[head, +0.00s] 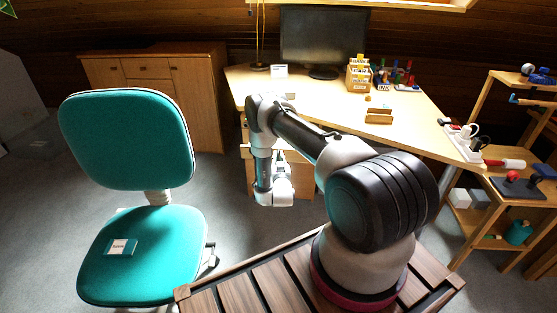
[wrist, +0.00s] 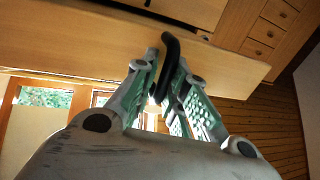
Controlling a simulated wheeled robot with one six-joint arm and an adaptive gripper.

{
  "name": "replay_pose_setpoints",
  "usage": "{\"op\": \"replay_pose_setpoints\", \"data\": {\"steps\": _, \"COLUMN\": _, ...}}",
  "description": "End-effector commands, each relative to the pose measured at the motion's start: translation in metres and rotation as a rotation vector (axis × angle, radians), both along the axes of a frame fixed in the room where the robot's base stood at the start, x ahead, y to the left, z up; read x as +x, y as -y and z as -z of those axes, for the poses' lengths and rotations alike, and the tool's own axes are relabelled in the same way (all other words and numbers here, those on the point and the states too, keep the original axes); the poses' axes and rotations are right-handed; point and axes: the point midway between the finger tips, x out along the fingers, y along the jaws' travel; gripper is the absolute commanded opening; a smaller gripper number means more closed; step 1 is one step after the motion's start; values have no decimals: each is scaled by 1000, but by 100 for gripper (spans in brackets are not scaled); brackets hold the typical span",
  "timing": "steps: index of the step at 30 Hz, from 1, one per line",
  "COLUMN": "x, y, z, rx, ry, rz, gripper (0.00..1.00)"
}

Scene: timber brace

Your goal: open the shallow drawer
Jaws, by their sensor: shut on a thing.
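A pale wooden drawer pedestal (head: 300,172) stands under the desk in the head view, partly hidden by my arm. In the wrist view a black curved handle (wrist: 170,48) stands out from a light wooden front (wrist: 80,52). My gripper (wrist: 163,68) is shut on this handle, with one green-padded finger on each side of it. In the head view my arm reaches down to the pedestal, and my fingers cannot be made out there. I cannot tell from these frames how far the drawer stands out.
The desk (head: 330,100) above bears a monitor (head: 323,38), card boxes and a small wooden holder (head: 379,116). A teal chair (head: 140,250) stands left of my arm. A shelf unit (head: 500,215) is at the right. Grey floor is clear between chair and pedestal.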

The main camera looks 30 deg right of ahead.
Motion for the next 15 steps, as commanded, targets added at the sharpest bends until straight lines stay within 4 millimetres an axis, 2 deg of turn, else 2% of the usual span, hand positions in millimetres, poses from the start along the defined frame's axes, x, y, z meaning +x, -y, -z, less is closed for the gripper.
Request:
{"op": "replay_pose_setpoints", "data": {"steps": 1, "x": 4, "y": -6, "z": -1, "rx": -2, "ry": 2, "rz": -16, "gripper": 0}}
{"op": "replay_pose_setpoints", "data": {"steps": 11, "x": 4, "y": -6, "z": -1, "rx": -2, "ry": 2, "rz": -17, "gripper": 0}}
{"op": "replay_pose_setpoints", "data": {"steps": 12, "x": 4, "y": -6, "z": -1, "rx": -2, "ry": 2, "rz": -16, "gripper": 20}}
{"op": "replay_pose_setpoints", "data": {"steps": 14, "x": 4, "y": -6, "z": -1, "rx": -2, "ry": 2, "rz": -16, "gripper": 30}}
{"op": "replay_pose_setpoints", "data": {"steps": 15, "x": 4, "y": -6, "z": -1, "rx": -2, "ry": 2, "rz": -15, "gripper": 32}}
